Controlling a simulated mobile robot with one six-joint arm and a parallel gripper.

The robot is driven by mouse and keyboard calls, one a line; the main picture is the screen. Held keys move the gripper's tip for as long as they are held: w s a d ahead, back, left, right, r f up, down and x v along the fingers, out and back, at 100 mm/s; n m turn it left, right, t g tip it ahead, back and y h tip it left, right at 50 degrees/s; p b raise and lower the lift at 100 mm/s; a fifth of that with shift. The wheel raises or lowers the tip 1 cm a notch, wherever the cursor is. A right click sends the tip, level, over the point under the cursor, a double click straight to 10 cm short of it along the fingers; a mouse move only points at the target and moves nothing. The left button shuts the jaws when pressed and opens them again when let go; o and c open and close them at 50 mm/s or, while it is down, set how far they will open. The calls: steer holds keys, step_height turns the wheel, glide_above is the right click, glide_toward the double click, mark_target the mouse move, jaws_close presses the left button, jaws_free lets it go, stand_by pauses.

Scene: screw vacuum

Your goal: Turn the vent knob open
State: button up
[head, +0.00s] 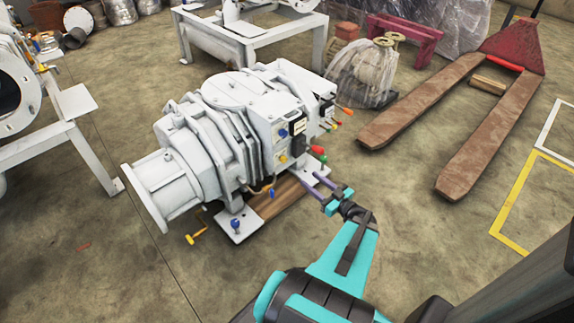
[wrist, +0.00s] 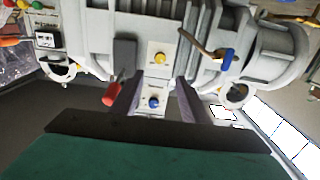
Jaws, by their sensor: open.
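The white vacuum pump (head: 215,125) carries a panel with a blue knob (head: 283,133) and a yellow knob (head: 283,158). In the wrist view the yellow knob (wrist: 159,58) and blue knob (wrist: 153,102) sit on white plates. No label is readable, so I cannot tell which control is the vent knob. My gripper (head: 311,178) is open at the pump's near right side. In the wrist view, its purple fingers (wrist: 154,92) appear on either side of the blue knob, with no visible contact. A red handle (wrist: 111,94) is beside the left finger.
A blue-handled lever (wrist: 227,59) projects from the pump. Red and green handles (head: 318,152) stand close to my gripper. A yellow handle (head: 195,237) is low by the pump's foot. A rusty pallet jack (head: 440,150) is at right; the floor between is clear.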

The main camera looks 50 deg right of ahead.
mark_target(285, 161)
steer(key=shift+w, duration=0.1)
steer(key=shift+w+d+b, duration=0.15)
steer(key=shift+w+b, duration=0.15)
steer(key=shift+w, duration=1.95)
steer(key=shift+w+d+b, duration=0.2)
steer(key=shift+w+b, duration=0.15)
steer(key=shift+w, duration=1.95)
steer(key=shift+w+d+b, duration=0.15)
steer(key=shift+w+b, duration=0.15)
steer(key=shift+w, duration=1.95)
steer(key=c, duration=1)
steer(key=shift+a, duration=0.25)
jaws_close()
steer(key=shift+d, duration=0.15)
